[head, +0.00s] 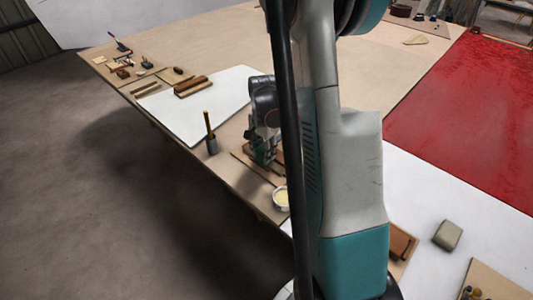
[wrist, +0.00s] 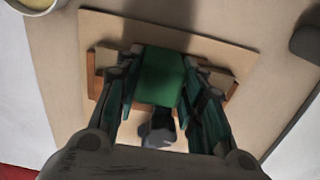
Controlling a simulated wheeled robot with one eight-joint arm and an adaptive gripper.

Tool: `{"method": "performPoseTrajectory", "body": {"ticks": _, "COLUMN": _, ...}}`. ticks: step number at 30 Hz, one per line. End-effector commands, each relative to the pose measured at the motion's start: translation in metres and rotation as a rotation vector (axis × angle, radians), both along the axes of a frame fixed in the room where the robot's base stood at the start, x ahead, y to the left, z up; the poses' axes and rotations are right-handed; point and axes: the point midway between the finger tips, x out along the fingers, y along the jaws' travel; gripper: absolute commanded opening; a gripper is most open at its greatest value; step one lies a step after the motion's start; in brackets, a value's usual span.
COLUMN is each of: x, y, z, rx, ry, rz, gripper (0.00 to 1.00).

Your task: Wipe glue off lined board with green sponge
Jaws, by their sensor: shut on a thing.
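My gripper (wrist: 160,88) is shut on the green sponge (wrist: 162,72), with one finger on each side of it. In the head view my gripper (head: 263,147) is low over the table, and a bit of the green sponge (head: 259,156) shows. Beneath it lies a tan board (wrist: 215,48), and a reddish-brown wooden piece (wrist: 92,84) shows on either side of the fingers. I cannot make out lines or glue on the board. Whether the sponge touches the surface below is unclear. My arm hides part of this spot in the head view.
A bowl of pale yellow stuff (head: 281,198) stands near the table edge; it also shows in the wrist view (wrist: 38,4). A dark pot with a stick (head: 211,143) stands left of my gripper. A white sheet (head: 205,117) bears brown blocks (head: 191,87). A grey-green block (head: 447,235) lies right.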

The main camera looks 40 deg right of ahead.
Motion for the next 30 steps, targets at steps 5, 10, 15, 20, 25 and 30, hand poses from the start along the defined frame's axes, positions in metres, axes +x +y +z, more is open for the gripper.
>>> {"method": "performPoseTrajectory", "body": {"ticks": 5, "x": 0.002, "y": 0.0, "z": -0.001, "rx": 0.0, "ry": -0.004, "rz": 0.001, "gripper": 0.17}}
{"method": "performPoseTrajectory", "body": {"ticks": 10, "x": 0.002, "y": 0.001, "z": 0.002, "rx": 0.0, "ry": -0.004, "rz": 0.001, "gripper": 0.17}}
{"method": "performPoseTrajectory", "body": {"ticks": 15, "x": 0.001, "y": 0.001, "z": 0.017, "rx": 0.0, "ry": -0.003, "rz": 0.001, "gripper": 0.17}}
{"method": "performPoseTrajectory", "body": {"ticks": 20, "x": 0.001, "y": 0.0, "z": 0.032, "rx": 0.0, "ry": -0.003, "rz": 0.001, "gripper": 0.17}}
{"method": "performPoseTrajectory", "body": {"ticks": 25, "x": 0.001, "y": 0.0, "z": 0.047, "rx": 0.0, "ry": -0.002, "rz": 0.001, "gripper": 0.17}}
{"method": "performPoseTrajectory", "body": {"ticks": 30, "x": 0.001, "y": 0.0, "z": 0.062, "rx": 0.0, "ry": -0.002, "rz": 0.001, "gripper": 0.17}}
